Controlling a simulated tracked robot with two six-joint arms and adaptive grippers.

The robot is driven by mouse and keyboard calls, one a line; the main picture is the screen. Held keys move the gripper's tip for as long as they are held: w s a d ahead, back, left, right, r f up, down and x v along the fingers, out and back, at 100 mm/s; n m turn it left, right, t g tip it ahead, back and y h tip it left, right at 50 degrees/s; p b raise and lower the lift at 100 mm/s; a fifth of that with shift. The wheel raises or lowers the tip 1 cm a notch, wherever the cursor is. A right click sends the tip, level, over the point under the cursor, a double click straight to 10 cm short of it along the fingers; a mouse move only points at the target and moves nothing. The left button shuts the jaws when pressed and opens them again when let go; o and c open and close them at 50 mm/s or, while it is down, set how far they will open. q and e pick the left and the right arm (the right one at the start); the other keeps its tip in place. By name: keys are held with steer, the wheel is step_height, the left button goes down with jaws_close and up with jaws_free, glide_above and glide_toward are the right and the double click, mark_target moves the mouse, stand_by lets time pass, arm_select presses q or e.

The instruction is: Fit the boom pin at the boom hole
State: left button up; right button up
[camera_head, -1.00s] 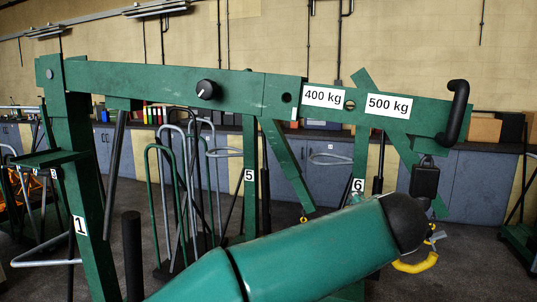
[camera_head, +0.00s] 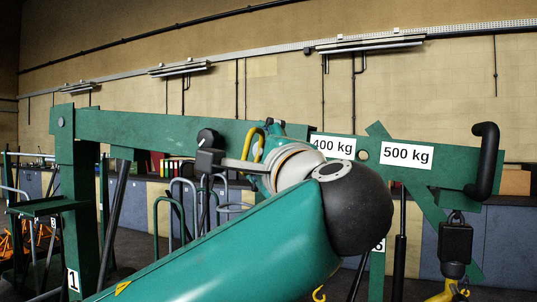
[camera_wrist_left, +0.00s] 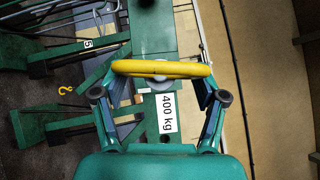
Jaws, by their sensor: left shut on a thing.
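The green boom (camera_head: 165,127) runs across the head view, with 400 kg (camera_head: 333,146) and 500 kg (camera_head: 406,154) labels. One hole (camera_head: 361,154) shows between the labels. The boom hole left of 400 kg is hidden behind my left gripper (camera_head: 258,145). That gripper is shut on the boom pin, whose yellow loop handle (camera_wrist_left: 162,69) crosses the left wrist view, in front of the boom and just above the 400 kg label (camera_wrist_left: 167,113). A grey disc shows behind the handle; the shaft is hidden, and I cannot tell whether it is in the hole. My right gripper is not in view.
A black knob (camera_head: 208,137) sits on the boom's left part. The green post (camera_head: 77,195) stands at the left. A black bent handle (camera_head: 486,160) and a hanging dark block (camera_head: 455,243) are at the right. Benches and the wall lie behind.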

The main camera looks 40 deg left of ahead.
arm_select(q)
steer(key=shift+s+a, duration=0.15)
steer(key=shift+a, duration=0.05)
steer(key=shift+s+r, duration=0.1)
steer(key=shift+s, duration=0.2)
steer(key=shift+w+a+p, duration=0.25)
steer(key=shift+w+p, duration=0.4)
steer(key=shift+w, duration=0.35)
steer(key=shift+w+a+p, duration=0.2)
steer(key=shift+w+p, duration=0.4)
steer(key=shift+w, duration=0.4)
steer(key=shift+w+a+p, duration=0.2)
steer(key=shift+w+p, duration=0.1)
steer(key=shift+w, duration=0.5)
steer(key=shift+w+p, duration=0.15)
steer(key=shift+p, duration=0.2)
steer(key=shift+w+a+p, duration=0.2)
steer(key=shift+w+p, duration=0.25)
steer(key=shift+w, duration=0.35)
steer(key=shift+w+a+p, duration=0.15)
steer(key=shift+w+p, duration=0.35)
steer(key=shift+w, duration=0.25)
steer(key=shift+w+a+p, duration=0.2)
steer(key=shift+w+p, duration=0.25)
steer(key=shift+w, duration=0.35)
steer(key=w+a+p, duration=0.1)
steer(key=w+p, duration=0.4)
steer(key=w, duration=0.1)
steer(key=shift+w+a, duration=0.3)
stand_by(1.1)
